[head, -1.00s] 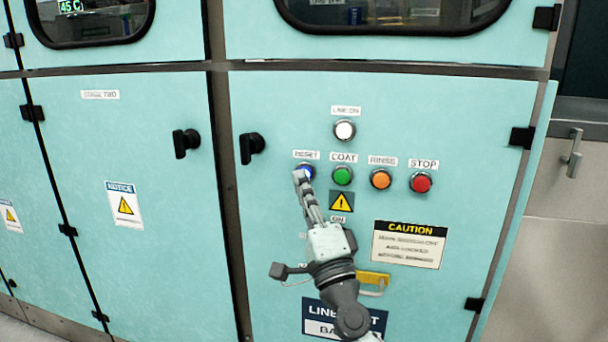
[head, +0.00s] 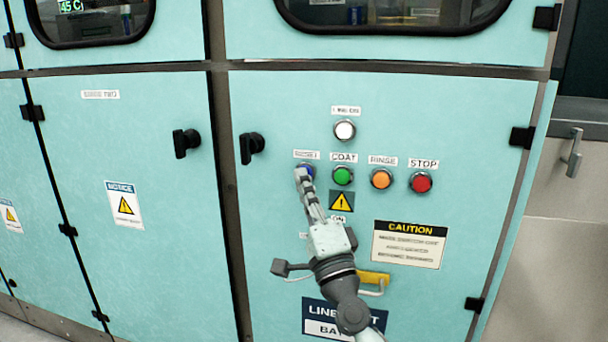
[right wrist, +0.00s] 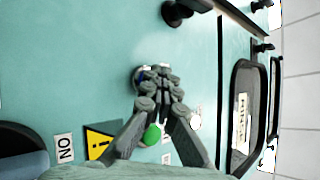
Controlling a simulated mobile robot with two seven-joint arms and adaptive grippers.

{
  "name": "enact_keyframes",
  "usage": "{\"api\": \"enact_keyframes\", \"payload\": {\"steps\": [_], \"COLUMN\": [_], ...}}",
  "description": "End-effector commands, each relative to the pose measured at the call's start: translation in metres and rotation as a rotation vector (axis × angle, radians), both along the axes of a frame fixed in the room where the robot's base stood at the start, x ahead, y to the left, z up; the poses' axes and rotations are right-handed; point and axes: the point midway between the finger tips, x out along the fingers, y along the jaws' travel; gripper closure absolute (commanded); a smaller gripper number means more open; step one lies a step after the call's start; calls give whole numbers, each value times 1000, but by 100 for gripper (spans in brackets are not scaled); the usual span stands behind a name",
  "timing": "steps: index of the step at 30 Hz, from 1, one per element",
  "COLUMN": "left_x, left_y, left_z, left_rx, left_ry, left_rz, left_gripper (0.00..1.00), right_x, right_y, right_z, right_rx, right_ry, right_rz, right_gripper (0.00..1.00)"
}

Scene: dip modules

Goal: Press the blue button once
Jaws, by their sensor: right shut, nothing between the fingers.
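The blue button (head: 309,169) is under the RESET label on the teal cabinet panel, at the left end of the row of buttons. My right gripper (head: 301,174) is shut and empty, with its fingertips over the blue button and hiding most of it. In the right wrist view the shut fingertips (right wrist: 160,74) are at the button, whose rim and a bit of blue (right wrist: 140,75) show beside them. I cannot tell whether the tips touch it or how far it is pushed in. My left gripper is not in view.
To the right are the green COAT button (head: 343,175), orange RINSE button (head: 381,178) and red STOP button (head: 420,182). A white light (head: 344,130) sits above. Black door handles (head: 251,147) stick out to the left. A yellow handle (head: 373,278) is low, beside my forearm.

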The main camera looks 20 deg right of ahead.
Motion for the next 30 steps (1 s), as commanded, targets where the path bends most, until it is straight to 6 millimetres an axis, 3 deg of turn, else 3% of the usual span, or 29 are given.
{"api": "enact_keyframes", "payload": {"steps": [30], "left_x": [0], "left_y": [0], "left_z": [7], "left_rx": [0], "left_ry": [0], "left_rz": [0], "left_gripper": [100], "right_x": [-20], "right_y": [13], "right_z": [0], "right_rx": [1], "right_ry": [1], "right_rz": [-1], "right_gripper": [100]}}
